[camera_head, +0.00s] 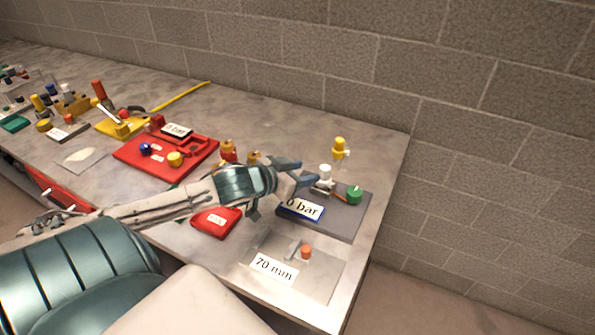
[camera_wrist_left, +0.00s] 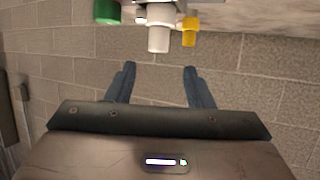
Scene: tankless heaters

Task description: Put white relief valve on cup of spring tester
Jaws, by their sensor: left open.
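The white relief valve (camera_head: 325,171) stands upright at the back of a grey board (camera_head: 348,219) with a "0 bar" display (camera_head: 301,209) and a green knob (camera_head: 354,194). I cannot tell whether it sits in a cup there. My left gripper (camera_head: 301,174) is open and empty, just left of the white valve. In the left wrist view the white valve (camera_wrist_left: 158,32) appears upside down, ahead of and roughly centred between the open fingers (camera_wrist_left: 160,70), apart from them. The spring tester's cup cannot be made out clearly. My right gripper is not in view.
A yellow valve (camera_head: 339,149) stands close behind the white one. A "70 mm" plate (camera_head: 318,284) lies at the front. The table's right edge and brick wall are near.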

